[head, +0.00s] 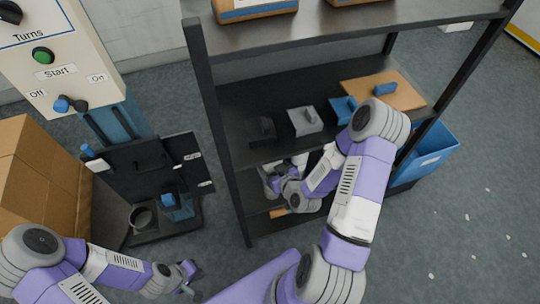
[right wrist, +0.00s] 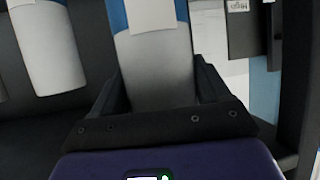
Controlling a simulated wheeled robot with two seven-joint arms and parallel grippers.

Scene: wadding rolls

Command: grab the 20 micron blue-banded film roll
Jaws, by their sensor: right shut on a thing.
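A pale grey-white film roll (right wrist: 155,60) with a blue band and a white label stands in the middle of the right wrist view. My right gripper (right wrist: 160,88) is shut on it, with one dark finger on each side. The label's print is too small to read, so I cannot confirm 20 micron. In the head view my right arm reaches into the lower part of the shelf, and its own links and the shelf largely hide the gripper and roll. My left gripper (head: 190,277) is low at the left, open and empty above the floor.
A second blue-banded roll (right wrist: 50,60) stands left of the held one. The dark shelf rack (head: 232,190) has posts and boards close around my right arm. A blue bin (head: 430,150) is at its right. A control machine (head: 60,60) and cardboard box (head: 40,180) are left.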

